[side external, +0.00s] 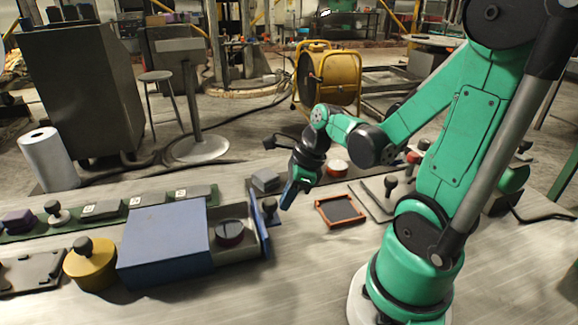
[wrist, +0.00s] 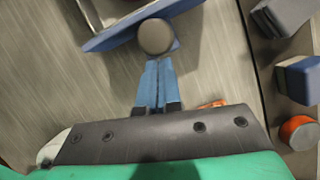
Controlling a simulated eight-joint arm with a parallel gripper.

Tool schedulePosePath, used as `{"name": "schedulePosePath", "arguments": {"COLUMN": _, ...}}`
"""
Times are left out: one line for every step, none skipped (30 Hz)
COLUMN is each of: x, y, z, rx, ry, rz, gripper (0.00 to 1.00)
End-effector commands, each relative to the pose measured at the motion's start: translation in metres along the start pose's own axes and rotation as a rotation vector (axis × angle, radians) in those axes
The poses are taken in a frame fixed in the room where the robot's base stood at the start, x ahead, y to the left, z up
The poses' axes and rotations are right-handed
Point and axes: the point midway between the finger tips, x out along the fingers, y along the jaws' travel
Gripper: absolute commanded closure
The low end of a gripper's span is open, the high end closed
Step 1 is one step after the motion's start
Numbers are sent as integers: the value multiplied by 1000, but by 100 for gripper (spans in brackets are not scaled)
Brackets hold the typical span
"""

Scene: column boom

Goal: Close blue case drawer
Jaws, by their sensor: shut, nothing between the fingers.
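The blue case (side external: 165,243) sits on the table, left of my arm in the side view. Its grey drawer (side external: 233,254) is pulled out to the right and holds a dark round lidded item (side external: 229,229). The blue drawer front (side external: 259,222) carries a dark round knob (side external: 269,206). In the wrist view the drawer front (wrist: 112,37) and knob (wrist: 156,37) are just beyond my fingertips. My gripper (side external: 286,205) has blue fingers pressed together and empty, pointing down just right of the knob. In the wrist view the gripper (wrist: 157,64) lines up with the knob; contact cannot be told.
A yellow lidded pot (side external: 90,266) stands left of the case. A green rail with grey blocks (side external: 100,210) runs behind it. A grey block (side external: 266,180) lies behind the drawer front. An orange-rimmed tray (side external: 341,211) lies to the right. The table in front of the drawer is clear.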

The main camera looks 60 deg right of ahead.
Motion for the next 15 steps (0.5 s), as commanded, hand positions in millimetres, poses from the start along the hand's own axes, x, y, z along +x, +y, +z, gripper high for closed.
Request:
{"name": "schedulePosePath", "arguments": {"x": 4, "y": 4, "z": 11, "rx": -10, "ry": -2, "rz": 4, "gripper": 100}}
{"name": "schedulePosePath", "arguments": {"x": 6, "y": 6, "z": 17, "rx": -11, "ry": -3, "rz": 4, "gripper": 100}}
{"name": "schedulePosePath", "arguments": {"x": 10, "y": 8, "z": 25, "rx": -11, "ry": -2, "rz": 4, "gripper": 100}}
{"name": "schedulePosePath", "arguments": {"x": 12, "y": 10, "z": 31, "rx": -11, "ry": -2, "rz": 4, "gripper": 100}}
{"name": "schedulePosePath", "arguments": {"x": 15, "y": 11, "z": 37, "rx": -11, "ry": -2, "rz": 3, "gripper": 100}}
{"name": "schedulePosePath", "arguments": {"x": 18, "y": 14, "z": 46, "rx": -10, "ry": -3, "rz": 4, "gripper": 100}}
{"name": "schedulePosePath", "arguments": {"x": 20, "y": 16, "z": 51, "rx": -10, "ry": -3, "rz": 4, "gripper": 100}}
{"name": "schedulePosePath", "arguments": {"x": 22, "y": 17, "z": 57, "rx": -9, "ry": -3, "rz": 3, "gripper": 100}}
{"name": "schedulePosePath", "arguments": {"x": 25, "y": 19, "z": 64, "rx": -8, "ry": -2, "rz": 2, "gripper": 100}}
{"name": "schedulePosePath", "arguments": {"x": 27, "y": 20, "z": 68, "rx": -8, "ry": -2, "rz": 3, "gripper": 100}}
{"name": "schedulePosePath", "arguments": {"x": 28, "y": 21, "z": 72, "rx": -6, "ry": -2, "rz": 3, "gripper": 100}}
{"name": "schedulePosePath", "arguments": {"x": 30, "y": 23, "z": 76, "rx": -5, "ry": -3, "rz": 2, "gripper": 100}}
{"name": "schedulePosePath", "arguments": {"x": 31, "y": 23, "z": 79, "rx": -3, "ry": -3, "rz": 2, "gripper": 100}}
{"name": "schedulePosePath", "arguments": {"x": 32, "y": 24, "z": 80, "rx": -4, "ry": -3, "rz": 1, "gripper": 100}}
{"name": "schedulePosePath", "arguments": {"x": 32, "y": 24, "z": 82, "rx": -2, "ry": -3, "rz": 1, "gripper": 100}}
